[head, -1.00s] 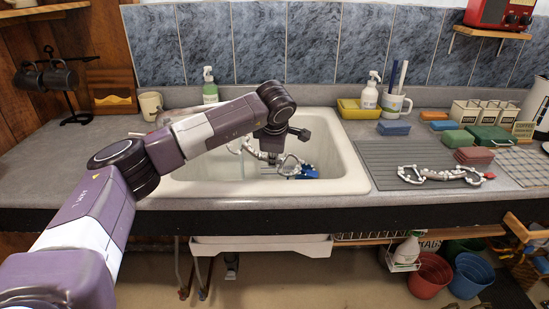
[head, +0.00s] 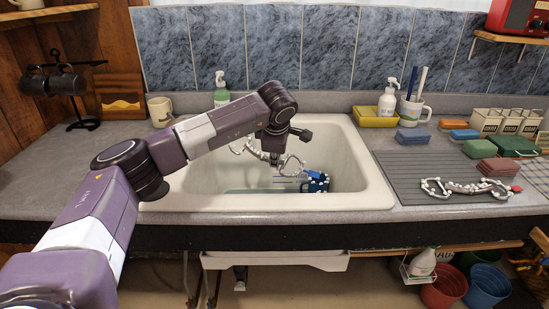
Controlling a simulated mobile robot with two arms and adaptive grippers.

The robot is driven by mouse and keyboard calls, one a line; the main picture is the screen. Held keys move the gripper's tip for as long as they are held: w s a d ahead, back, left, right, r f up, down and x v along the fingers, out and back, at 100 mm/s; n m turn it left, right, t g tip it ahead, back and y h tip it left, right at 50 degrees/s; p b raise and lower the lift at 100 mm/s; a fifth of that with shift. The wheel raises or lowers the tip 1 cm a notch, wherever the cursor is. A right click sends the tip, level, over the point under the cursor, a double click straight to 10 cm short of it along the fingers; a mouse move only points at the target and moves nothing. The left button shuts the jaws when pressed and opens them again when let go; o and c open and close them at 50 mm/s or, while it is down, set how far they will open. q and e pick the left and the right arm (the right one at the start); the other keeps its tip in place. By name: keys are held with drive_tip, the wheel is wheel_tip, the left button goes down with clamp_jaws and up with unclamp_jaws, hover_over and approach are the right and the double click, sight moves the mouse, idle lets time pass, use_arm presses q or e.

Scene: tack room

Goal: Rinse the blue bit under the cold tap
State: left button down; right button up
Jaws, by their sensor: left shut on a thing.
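My left gripper (head: 275,158) is shut on a metal bit and holds it inside the white sink (head: 372,190). A dark knob (head: 303,134) shows behind the gripper, perhaps part of the tap. The spout is hidden by my arm, and I cannot tell whether water runs. My right gripper is not in view.
Another bit (head: 465,187) with a red end lies on the grey ribbed drainboard (head: 400,170), right of the sink. The counter left of the sink is mostly clear.

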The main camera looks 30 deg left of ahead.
use_arm(q)
drive_tip(key=shift+w+d, duration=0.15)
drive_tip(key=shift+w+d, duration=0.35)
drive_tip(key=shift+d, duration=0.2)
drive_tip(key=shift+s+a, duration=0.1)
drive_tip(key=shift+a, duration=0.1)
idle(0.6)
drive_tip(key=shift+s+a, duration=0.45)
drive_tip(key=shift+a, duration=0.25)
drive_tip(key=shift+s+a, duration=0.4)
drive_tip(key=shift+a, duration=0.25)
drive_tip(key=shift+w, duration=0.2)
drive_tip(key=shift+w+d, duration=0.15)
drive_tip(key=shift+w, duration=0.4)
drive_tip(key=shift+w+d, duration=0.15)
drive_tip(key=shift+w, duration=0.35)
drive_tip(key=shift+s+d, duration=0.2)
drive_tip(key=shift+s, duration=0.1)
drive_tip(key=shift+s+d, duration=0.4)
drive_tip(key=shift+s, duration=0.25)
drive_tip(key=shift+s+d, duration=0.35)
drive_tip(key=shift+s, duration=0.25)
